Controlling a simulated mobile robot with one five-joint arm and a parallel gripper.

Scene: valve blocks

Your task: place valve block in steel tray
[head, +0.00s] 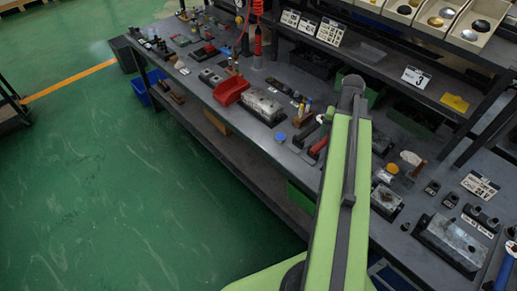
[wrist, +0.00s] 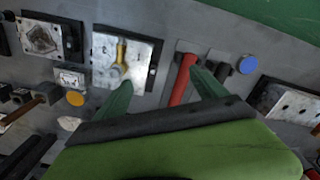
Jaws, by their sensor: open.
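My gripper (wrist: 164,91) is open in the wrist view, its two green fingers spread apart with nothing held between them. A bright steel plate or shallow tray (wrist: 105,75) with a brass-coloured piece (wrist: 121,52) on it lies beside the left finger. A metal block in a dark frame (wrist: 40,38) lies further left; it also shows in the head view (head: 385,199). A holed steel block (wrist: 287,101) lies at the right, seen beside a red bin in the head view (head: 262,105). I cannot tell which is the valve block. My arm hides the gripper in the head view.
A red-handled tool (wrist: 183,79) lies close to the fingers, with a blue disc (wrist: 248,65) to its right. The red bin (head: 231,90) and a large steel block (head: 453,240) stand on the crowded bench. The green floor (head: 130,180) at left is clear.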

